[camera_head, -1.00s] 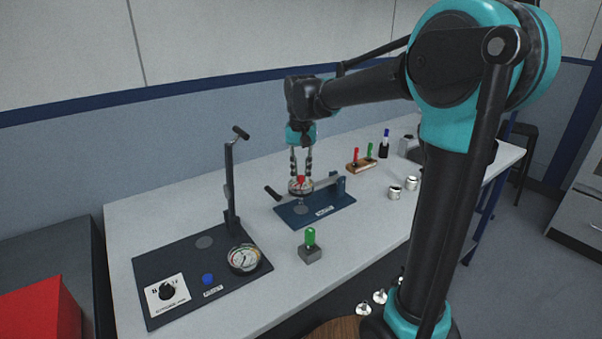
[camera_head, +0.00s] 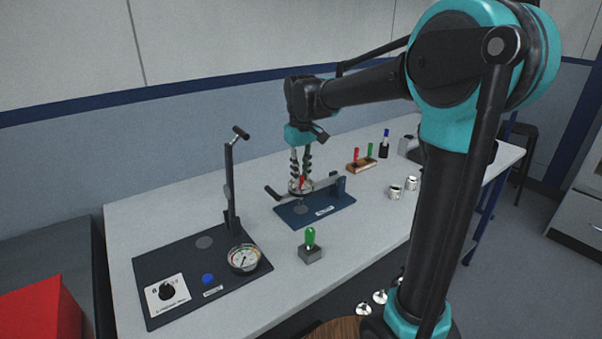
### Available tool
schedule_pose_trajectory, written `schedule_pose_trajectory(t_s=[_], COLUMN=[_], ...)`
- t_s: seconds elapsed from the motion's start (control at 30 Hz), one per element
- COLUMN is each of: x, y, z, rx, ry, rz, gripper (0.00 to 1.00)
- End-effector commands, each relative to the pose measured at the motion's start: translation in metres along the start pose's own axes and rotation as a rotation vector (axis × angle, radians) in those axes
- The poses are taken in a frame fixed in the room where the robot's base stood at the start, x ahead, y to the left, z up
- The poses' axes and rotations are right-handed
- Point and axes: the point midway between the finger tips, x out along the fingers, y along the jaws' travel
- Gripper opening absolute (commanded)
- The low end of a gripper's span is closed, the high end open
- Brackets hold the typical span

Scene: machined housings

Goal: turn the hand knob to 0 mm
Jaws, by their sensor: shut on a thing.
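My gripper (camera_head: 300,183) points down over the blue fixture (camera_head: 335,208) in the middle of the bench. Its fingers are shut on the hand knob (camera_head: 301,190), a small round part with a pale and dark rim on the fixture's lever. A narrow red piece (camera_head: 302,181) shows between the fingers. The fingers hide much of the knob, and its scale marks are too small to read.
A green-topped block (camera_head: 310,248) stands in front. White cylinders (camera_head: 395,192) stand to the right.

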Motion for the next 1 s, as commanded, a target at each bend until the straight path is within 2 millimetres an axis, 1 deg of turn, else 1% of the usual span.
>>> schedule_pose_trajectory(t_s=[0.5,0.53,0.67,0.7,1.0], x=[0.0000,0.0000,0.0000,0.0000,-0.0019], y=[0.0000,0.0000,0.0000,0.0000,0.0000], z=[-0.0001,-0.0001,-0.0001,-0.0001,0.0000], rx=[-0.018,-0.018,-0.017,-0.017,-0.017], ry=[0.000,0.000,0.000,0.000,0.000], rz=[0.000,0.000,0.000,0.000,0.000], gripper=[0.00,0.23,0.39,0.40,0.40])
